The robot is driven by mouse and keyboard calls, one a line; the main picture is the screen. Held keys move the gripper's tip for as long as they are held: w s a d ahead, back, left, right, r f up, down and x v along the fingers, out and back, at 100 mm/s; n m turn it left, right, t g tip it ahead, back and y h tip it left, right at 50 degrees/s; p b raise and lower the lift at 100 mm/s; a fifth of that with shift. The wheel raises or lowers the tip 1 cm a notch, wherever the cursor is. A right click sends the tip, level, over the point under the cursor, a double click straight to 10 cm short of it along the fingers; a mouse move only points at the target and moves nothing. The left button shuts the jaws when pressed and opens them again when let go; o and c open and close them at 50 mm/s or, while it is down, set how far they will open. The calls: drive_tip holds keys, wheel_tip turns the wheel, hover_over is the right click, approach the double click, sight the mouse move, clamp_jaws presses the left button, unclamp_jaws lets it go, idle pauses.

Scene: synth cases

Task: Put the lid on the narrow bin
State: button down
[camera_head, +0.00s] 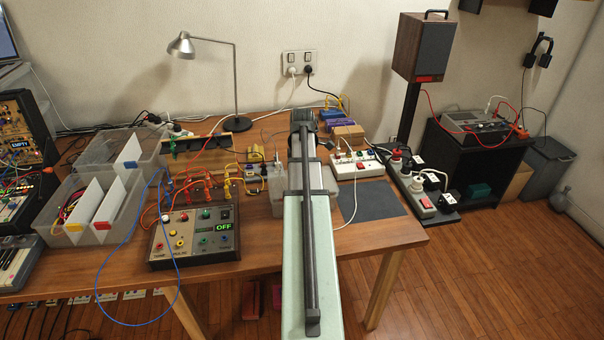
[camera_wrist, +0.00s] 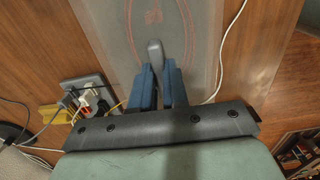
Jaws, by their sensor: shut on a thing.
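In the wrist view my gripper (camera_wrist: 158,84) has two blue fingers shut on a grey upright knob (camera_wrist: 155,52). The knob stands on a broad, clear, flat lid (camera_wrist: 110,22) that spreads beyond the fingertips. Faint reddish lines show through the lid; I cannot tell whether it touches anything below. In the head view my arm hides the gripper and the held lid. A small clear container (camera_head: 275,190), perhaps the narrow bin, stands on the table just left of my arm and is partly covered by it.
Two wider clear bins, one at the back (camera_head: 148,150) and one in front (camera_head: 62,232), stand on the left of the table. A control box (camera_head: 195,240) with cables is at the front. A white power strip (camera_head: 357,168) and a dark mat (camera_head: 368,203) lie right of my arm.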

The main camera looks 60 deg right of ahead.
drive_tip(key=shift+f, duration=0.85)
drive_tip(key=c, duration=1.1)
unclamp_jaws()
drive_tip(key=shift+o, duration=0.2)
drive_tip(key=shift+r, duration=0.1)
wheel_tip(320, 180, up, 14)
drive_tip(key=shift+f, duration=0.2)
